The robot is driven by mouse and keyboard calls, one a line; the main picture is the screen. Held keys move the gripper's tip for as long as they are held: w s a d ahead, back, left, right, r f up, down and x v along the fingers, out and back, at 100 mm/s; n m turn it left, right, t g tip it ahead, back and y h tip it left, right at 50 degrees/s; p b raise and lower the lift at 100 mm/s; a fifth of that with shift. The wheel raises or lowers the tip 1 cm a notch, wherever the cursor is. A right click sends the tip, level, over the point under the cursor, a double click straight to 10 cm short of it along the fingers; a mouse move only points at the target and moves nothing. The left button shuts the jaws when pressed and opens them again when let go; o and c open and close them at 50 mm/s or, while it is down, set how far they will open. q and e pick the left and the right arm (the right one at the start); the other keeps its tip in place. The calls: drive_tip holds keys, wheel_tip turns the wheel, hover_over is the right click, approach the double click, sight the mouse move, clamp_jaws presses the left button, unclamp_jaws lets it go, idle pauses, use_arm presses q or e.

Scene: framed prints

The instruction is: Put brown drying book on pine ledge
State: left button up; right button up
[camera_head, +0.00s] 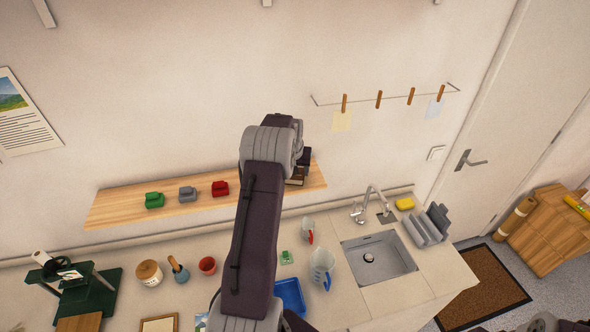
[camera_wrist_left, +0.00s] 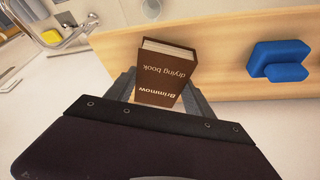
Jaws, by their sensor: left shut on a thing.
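The brown drying book (camera_wrist_left: 165,72) is held between the fingers of my left gripper (camera_wrist_left: 160,95), its lettered cover facing the wrist camera. Part of the book (camera_head: 296,181) also shows in the head view beside my wrist, at the right end of the pine ledge (camera_head: 120,207). My left arm hides much of the gripper there. In the wrist view the ledge (camera_wrist_left: 225,55) lies behind the book. I cannot tell whether the book touches it. My right gripper is not in view.
Green (camera_head: 154,200), grey (camera_head: 187,194) and red (camera_head: 220,188) blocky items sit on the ledge. A blue one (camera_wrist_left: 280,62) is right of the book in the wrist view. Below are a sink (camera_head: 378,257), a tap (camera_head: 368,203) and jugs. The ledge's left end is bare.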

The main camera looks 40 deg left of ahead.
use_arm(q)
drive_tip(key=shift+w+f, duration=0.35)
drive_tip(key=shift+f, duration=0.05)
drive_tip(key=shift+s+f+b, duration=0.1)
drive_tip(key=shift+s+b, duration=0.15)
drive_tip(key=shift+b, duration=0.1)
drive_tip(key=shift+f, duration=0.2)
drive_tip(key=o, duration=1.8)
drive_tip(key=shift+w, duration=0.1)
